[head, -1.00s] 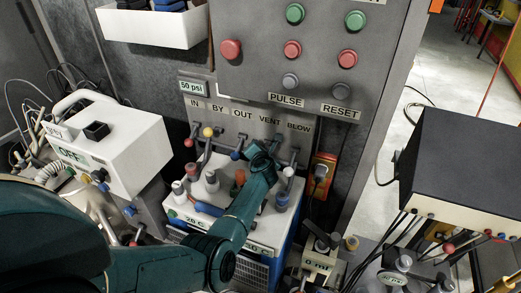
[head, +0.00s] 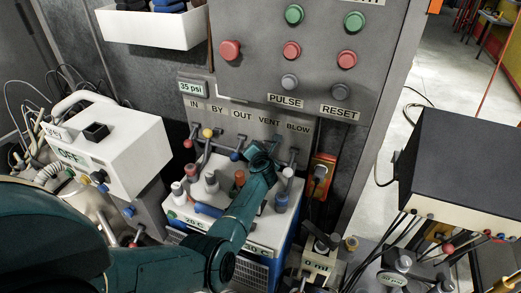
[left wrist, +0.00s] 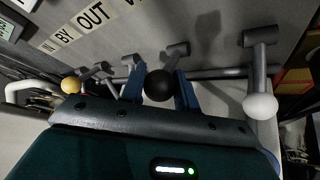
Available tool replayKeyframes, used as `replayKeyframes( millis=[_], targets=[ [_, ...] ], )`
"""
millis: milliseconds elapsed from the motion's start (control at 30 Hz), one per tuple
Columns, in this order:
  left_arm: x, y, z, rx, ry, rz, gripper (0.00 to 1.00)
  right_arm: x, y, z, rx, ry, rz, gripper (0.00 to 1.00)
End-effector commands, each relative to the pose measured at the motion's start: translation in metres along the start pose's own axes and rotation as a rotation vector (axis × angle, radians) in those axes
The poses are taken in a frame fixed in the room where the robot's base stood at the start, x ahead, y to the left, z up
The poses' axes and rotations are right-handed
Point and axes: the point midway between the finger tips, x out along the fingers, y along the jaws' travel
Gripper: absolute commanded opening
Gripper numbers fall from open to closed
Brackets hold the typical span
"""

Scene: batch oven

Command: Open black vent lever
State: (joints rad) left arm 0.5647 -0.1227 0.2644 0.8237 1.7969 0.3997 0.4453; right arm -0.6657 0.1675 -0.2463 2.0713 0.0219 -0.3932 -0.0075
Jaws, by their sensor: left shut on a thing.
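The black vent lever's round knob (left wrist: 160,86) sits between the two blue fingers of my left gripper (left wrist: 161,92) in the left wrist view, and the gripper is shut on it. The lever's stem runs up to a grey pivot on the panel. In the head view my left gripper (head: 264,152) is below the VENT label (head: 269,122), and my own arm hides the black knob. The pressure display (head: 191,87) reads 35 psi. My right gripper is not in view.
A white-knobbed lever (left wrist: 260,106) is right of the gripper and a yellow-knobbed lever (left wrist: 71,84) is left. Red (head: 188,143) and blue (head: 235,155) knobs also hang under the labels. A white chiller box (head: 180,213) with upright fittings stands below.

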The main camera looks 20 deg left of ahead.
Motion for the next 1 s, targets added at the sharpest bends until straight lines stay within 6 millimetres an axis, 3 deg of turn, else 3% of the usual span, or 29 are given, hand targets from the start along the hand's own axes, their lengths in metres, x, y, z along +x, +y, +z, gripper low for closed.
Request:
replayKeyframes(
  millis=[33, 300, 333, 567, 1000],
  targets=[
    [0.0025, 0.013, 0.0103, -0.003, -0.019, 0.02, 0.0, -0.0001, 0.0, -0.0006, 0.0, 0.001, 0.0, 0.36],
    [0.0025, 0.013, 0.0102, -0.003, -0.018, 0.02, 0.0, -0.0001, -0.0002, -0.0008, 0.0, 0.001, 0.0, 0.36],
    [0.0026, 0.013, 0.0102, -0.003, -0.018, 0.02, 0.32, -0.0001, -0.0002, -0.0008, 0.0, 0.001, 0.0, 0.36],
    [0.0021, 0.0112, 0.0088, -0.005, -0.014, 0.018, 0.51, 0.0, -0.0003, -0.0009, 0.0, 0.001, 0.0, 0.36],
    [-0.0033, 0.0061, 0.0124, -0.006, -0.01, 0.009, 0.52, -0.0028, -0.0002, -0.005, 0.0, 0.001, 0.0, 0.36]
  ],
)
